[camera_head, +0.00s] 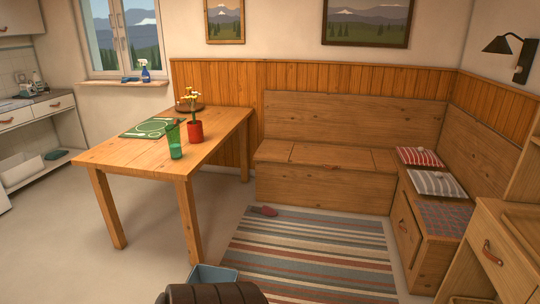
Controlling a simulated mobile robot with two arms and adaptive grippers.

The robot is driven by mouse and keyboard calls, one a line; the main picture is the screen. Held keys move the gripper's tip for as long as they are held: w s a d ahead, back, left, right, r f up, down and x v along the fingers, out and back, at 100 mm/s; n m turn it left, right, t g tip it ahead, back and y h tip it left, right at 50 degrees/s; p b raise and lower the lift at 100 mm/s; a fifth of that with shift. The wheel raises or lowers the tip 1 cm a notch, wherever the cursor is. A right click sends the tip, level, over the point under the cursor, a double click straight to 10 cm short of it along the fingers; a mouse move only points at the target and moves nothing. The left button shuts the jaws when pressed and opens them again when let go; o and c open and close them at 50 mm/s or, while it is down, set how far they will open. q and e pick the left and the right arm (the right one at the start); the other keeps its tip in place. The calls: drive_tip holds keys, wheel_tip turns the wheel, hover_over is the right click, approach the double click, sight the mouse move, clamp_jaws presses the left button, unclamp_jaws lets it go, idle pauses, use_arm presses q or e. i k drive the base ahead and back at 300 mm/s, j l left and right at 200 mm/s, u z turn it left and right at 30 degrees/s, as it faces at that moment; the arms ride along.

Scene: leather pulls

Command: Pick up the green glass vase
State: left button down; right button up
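The green glass vase (174,141) stands upright on the wooden table (115,156), near its front right edge. It is tall, narrow and see-through. A red pot (195,131) with yellow and white flowers stands just behind and to the right of it. A green placemat (150,127) with a plate and cutlery pattern lies behind and to the left of it. Neither of my grippers shows in the head view, so I cannot see what they hold.
A wooden corner bench (325,185) with cushions (436,183) runs along the back and right. A striped rug (310,250) covers the floor, with a small reddish item (263,211) on it. A blue-grey bin (213,274) stands at the bottom. Floor left of the table is clear.

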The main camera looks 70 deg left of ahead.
sight(172, 130)
drive_tip(key=u, duration=3.15)
drive_tip(key=i+l+u, duration=0.1)
drive_tip(key=u, duration=0.3)
drive_tip(key=i+l+u, duration=0.1)
drive_tip(key=u, duration=0.3)
drive_tip(key=l+u, duration=0.25)
drive_tip(key=u, duration=0.2)
drive_tip(key=l+u, duration=0.2)
drive_tip(key=u, duration=0.2)
drive_tip(key=i+l, duration=0.05)
